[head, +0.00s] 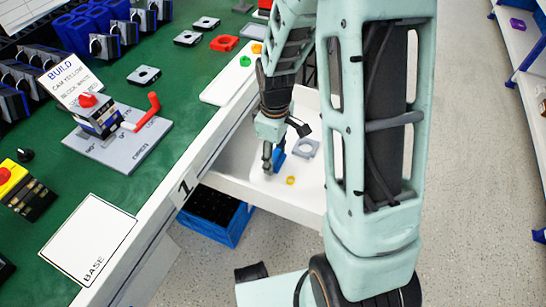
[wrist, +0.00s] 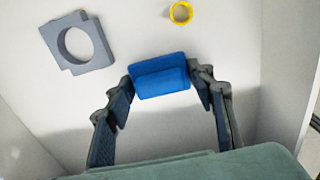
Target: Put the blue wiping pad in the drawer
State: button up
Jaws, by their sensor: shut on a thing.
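The blue wiping pad (wrist: 160,76) is between the two fingers of my gripper (wrist: 165,88) in the wrist view, and the fingers are shut on its ends. In the head view, the pad (head: 279,159) shows beside the fingers of my gripper (head: 270,160), low inside the open white drawer (head: 240,180). The drawer is pulled out from under the green-topped workbench. I cannot tell whether the pad touches the drawer floor. My arm hides part of the drawer's right side.
In the drawer lie a grey square plate with a round hole (head: 306,148) and a small yellow ring (head: 291,180). The drawer walls stand close around my gripper. A blue crate (head: 218,219) is on the floor below. The bench (head: 205,80) holds switch parts and a red-handled switch on a grey plate.

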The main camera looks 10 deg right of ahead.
aim_at(275, 155)
jog(key=shift+f, duration=0.15)
jog(key=o, duration=1.1)
notch_tip(275, 155, up, 12)
jog(key=p, duration=0.4)
jog(key=shift+r, duration=0.25)
